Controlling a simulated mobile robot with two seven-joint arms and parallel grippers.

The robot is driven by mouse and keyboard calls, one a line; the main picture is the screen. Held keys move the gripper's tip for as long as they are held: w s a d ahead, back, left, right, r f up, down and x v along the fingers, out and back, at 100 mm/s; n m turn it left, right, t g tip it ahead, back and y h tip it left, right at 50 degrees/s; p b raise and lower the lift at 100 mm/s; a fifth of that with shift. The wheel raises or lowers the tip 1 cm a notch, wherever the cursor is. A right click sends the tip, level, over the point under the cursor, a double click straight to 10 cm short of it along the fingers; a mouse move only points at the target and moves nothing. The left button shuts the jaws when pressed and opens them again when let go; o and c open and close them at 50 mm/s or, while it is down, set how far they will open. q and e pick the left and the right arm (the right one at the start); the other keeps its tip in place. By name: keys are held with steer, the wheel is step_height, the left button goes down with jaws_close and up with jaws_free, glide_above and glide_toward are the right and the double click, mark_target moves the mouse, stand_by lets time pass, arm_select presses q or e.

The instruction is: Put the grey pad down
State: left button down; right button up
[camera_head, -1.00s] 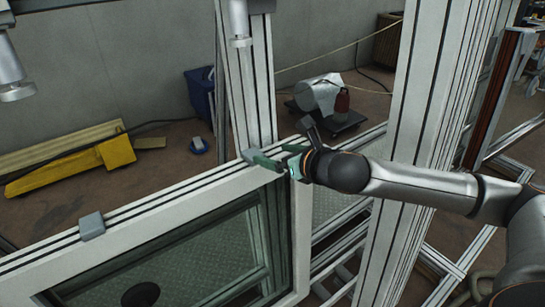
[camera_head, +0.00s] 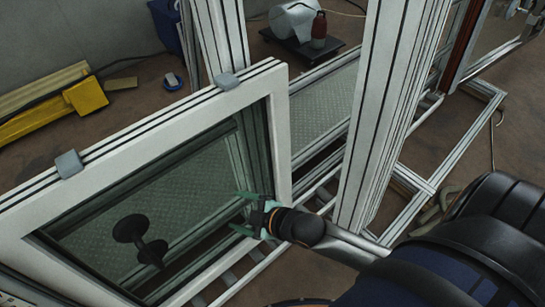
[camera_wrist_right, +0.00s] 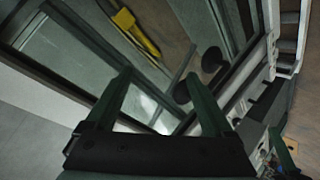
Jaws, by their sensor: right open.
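Two small grey pads sit on the top edge of the white window frame (camera_head: 150,123). One grey pad (camera_head: 226,80) is near the frame's upper right corner, the other grey pad (camera_head: 68,163) is farther left. My right gripper (camera_head: 240,212) is open and empty, in front of the glass near the frame's right side, well below and apart from both pads. In the right wrist view, its two green fingers (camera_wrist_right: 160,80) are spread with the glass behind them. My left gripper is not in view.
A black double-disc suction handle (camera_head: 141,240) is on the glass, left of my right gripper. Tall aluminium posts (camera_head: 378,110) stand right of the frame. A yellow object (camera_head: 85,97) lies on the floor behind it.

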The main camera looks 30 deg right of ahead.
steer(key=s+d+f+m+g+h, duration=0.1)
steer(key=s+f+m+h, duration=0.1)
steer(key=s+f+m, duration=0.7)
steer(key=s+m, duration=0.1)
steer(key=s, duration=0.1)
steer(key=shift+s+d+g, duration=0.3)
steer(key=shift+s+d, duration=0.05)
steer(key=shift+s, duration=0.05)
